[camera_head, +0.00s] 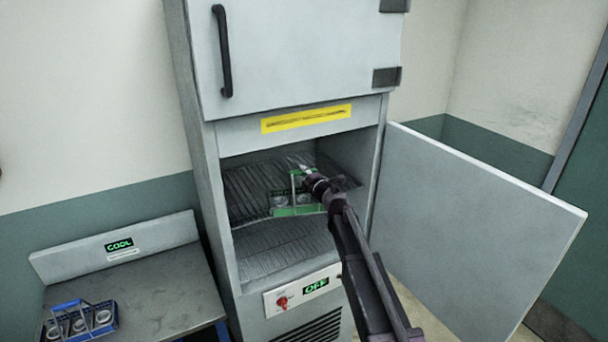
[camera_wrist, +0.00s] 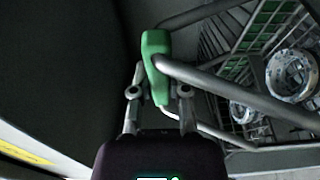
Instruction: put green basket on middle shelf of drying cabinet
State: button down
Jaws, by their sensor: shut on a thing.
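The green basket (camera_head: 297,209) is inside the open lower compartment of the drying cabinet (camera_head: 206,170), at or just above the upper visible wire shelf (camera_head: 247,190). I cannot tell whether it touches the shelf. My gripper (camera_head: 305,176) reaches into the compartment from the front right. In the wrist view my gripper (camera_wrist: 158,95) is shut on the green grip of the basket's handle (camera_wrist: 156,60). The basket's mesh and ring-shaped parts (camera_wrist: 291,74) show to the right in the wrist view. My arm hides part of the basket's right side in the head view.
The lower cabinet door (camera_head: 470,235) stands wide open at the right. The upper door (camera_head: 300,50) is shut. Another wire shelf (camera_head: 285,250) lies below. The panel (camera_head: 302,290) reads OFF. A blue basket (camera_head: 80,322) with rings stands on the COOL bench (camera_head: 160,290) at the left.

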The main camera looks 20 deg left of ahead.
jog(key=shift+f, duration=0.1)
jog(key=c, duration=0.6)
grip_release()
jog(key=shift+r, duration=0.2)
jog(key=v, duration=1.2)
